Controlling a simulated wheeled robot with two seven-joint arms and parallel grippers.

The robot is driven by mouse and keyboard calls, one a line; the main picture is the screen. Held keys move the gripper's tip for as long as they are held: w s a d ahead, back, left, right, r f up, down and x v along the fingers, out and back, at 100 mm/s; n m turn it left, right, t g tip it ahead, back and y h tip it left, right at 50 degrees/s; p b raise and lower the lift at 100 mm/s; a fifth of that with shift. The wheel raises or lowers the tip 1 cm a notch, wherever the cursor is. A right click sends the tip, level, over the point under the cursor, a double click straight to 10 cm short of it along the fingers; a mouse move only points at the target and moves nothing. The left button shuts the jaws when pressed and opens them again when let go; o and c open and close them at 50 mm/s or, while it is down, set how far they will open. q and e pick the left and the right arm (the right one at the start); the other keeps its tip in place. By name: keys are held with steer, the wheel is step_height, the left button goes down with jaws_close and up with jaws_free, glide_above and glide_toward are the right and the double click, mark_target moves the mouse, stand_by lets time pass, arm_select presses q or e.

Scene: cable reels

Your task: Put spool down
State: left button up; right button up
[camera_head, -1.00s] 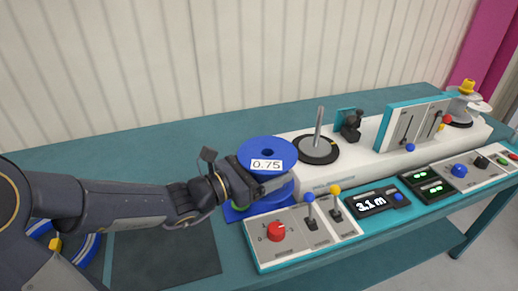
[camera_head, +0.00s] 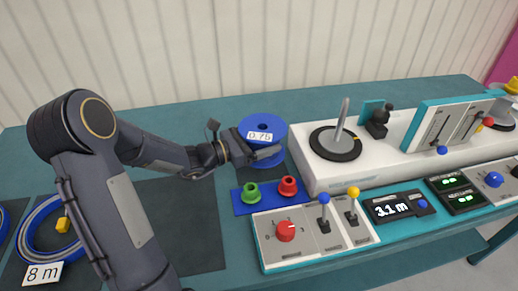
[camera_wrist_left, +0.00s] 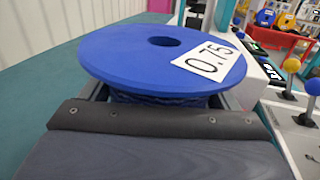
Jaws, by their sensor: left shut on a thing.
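The blue spool (camera_head: 264,127) with a white "0.75" label is upright, its flat flange facing up. My left gripper (camera_head: 262,152) is shut on it at its core, below the top flange. In the left wrist view the spool (camera_wrist_left: 130,55) fills the space between the fingers (camera_wrist_left: 165,105). The spool is over the back part of the teal table (camera_head: 190,118), left of the white machine. I cannot tell whether its bottom touches the table. My right gripper is not in view.
A blue plate (camera_head: 240,207) with a green knob (camera_head: 251,193) and a red knob (camera_head: 288,187) lies in front of the spool. The white machine (camera_head: 310,170) with an upright spindle (camera_head: 341,125) stands to the right. A coil labelled "8 m" (camera_head: 42,273) lies front left. A dark mat (camera_head: 195,225) is clear.

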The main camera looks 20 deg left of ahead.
arm_select(q)
steer(key=shift+w+a+f, duration=0.25)
steer(key=shift+a+f, duration=0.1)
steer(key=shift+f, duration=0.05)
steer(key=f, duration=0.3)
steer(key=shift+w+a, duration=0.25)
steer(key=shift+a, duration=0.05)
steer(key=shift+f, duration=0.45)
steer(key=shift+b, duration=0.3)
steer(key=shift+f, duration=0.2)
steer(key=o, duration=1.4)
steer(key=shift+r, duration=0.15)
steer(key=v, duration=1.2)
steer(key=shift+s, duration=0.1)
